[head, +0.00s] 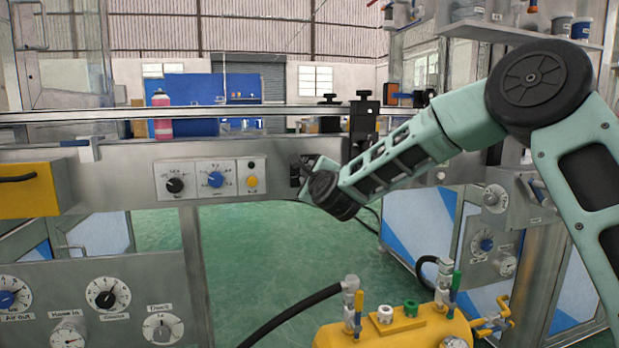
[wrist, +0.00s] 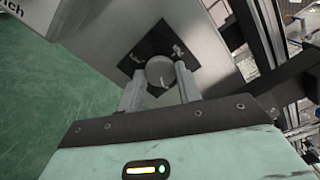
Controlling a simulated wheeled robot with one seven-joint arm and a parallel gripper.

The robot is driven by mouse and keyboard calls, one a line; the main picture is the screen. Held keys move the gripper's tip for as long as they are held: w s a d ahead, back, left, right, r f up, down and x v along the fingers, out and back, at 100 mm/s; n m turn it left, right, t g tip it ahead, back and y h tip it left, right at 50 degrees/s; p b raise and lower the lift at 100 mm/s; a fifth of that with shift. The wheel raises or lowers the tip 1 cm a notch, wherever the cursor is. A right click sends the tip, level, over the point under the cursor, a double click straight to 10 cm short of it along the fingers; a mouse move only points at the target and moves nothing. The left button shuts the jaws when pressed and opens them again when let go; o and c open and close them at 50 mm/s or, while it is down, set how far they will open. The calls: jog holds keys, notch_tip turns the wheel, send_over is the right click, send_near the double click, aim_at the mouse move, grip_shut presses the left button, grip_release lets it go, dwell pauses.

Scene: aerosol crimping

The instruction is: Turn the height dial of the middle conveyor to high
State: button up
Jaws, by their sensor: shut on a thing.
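My gripper (wrist: 160,82) is shut on a round grey dial (wrist: 159,70), with one finger on each side of it. The dial sits on a dark square plate (wrist: 143,43) with pale markings, too small to read, on the conveyor's metal side. In the head view the middle conveyor (head: 120,165) runs across the picture, and my gripper (head: 308,170) reaches its front face right of the switch panel. The dial there is mostly hidden by my wrist, so its setting cannot be told.
The switch panel (head: 210,195) holds a black knob (head: 174,185), a blue knob (head: 215,180) and a yellow button (head: 252,181). A yellow tank (head: 400,330) with valves and hoses is below my arm. Green floor lies open under the conveyor.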

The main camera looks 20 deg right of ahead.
jog(key=shift+f, duration=0.1)
jog(key=o, duration=1)
jog(key=shift+c, duration=0.2)
jog(key=s+p, duration=0.2)
jog(key=s, duration=1.5)
jog(key=shift+s, duration=0.2)
